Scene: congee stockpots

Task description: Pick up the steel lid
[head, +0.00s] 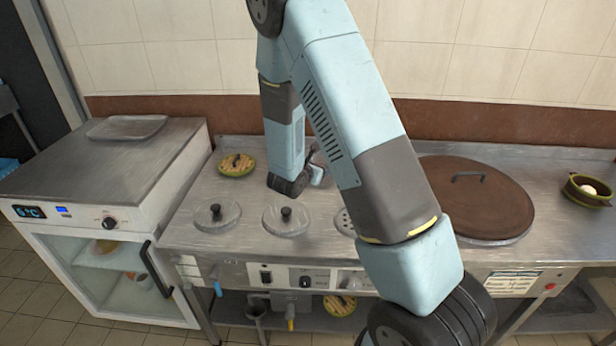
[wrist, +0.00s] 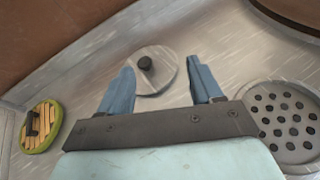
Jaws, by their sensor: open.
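In the wrist view a round steel lid (wrist: 160,80) with a black knob (wrist: 145,63) lies flat on the steel counter. My gripper (wrist: 161,63) is open, with one blue finger to each side of the knob and nothing held. The left fingertip overlaps the lid's edge in the picture; I cannot tell whether it touches. Two similar lids with black knobs, a left one (head: 229,218) and a right one (head: 276,226), lie nearer the counter's front edge.
A large brown lid (head: 490,208) and a small green bowl (head: 577,190) are further right. The brown backsplash (head: 170,106) runs behind.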

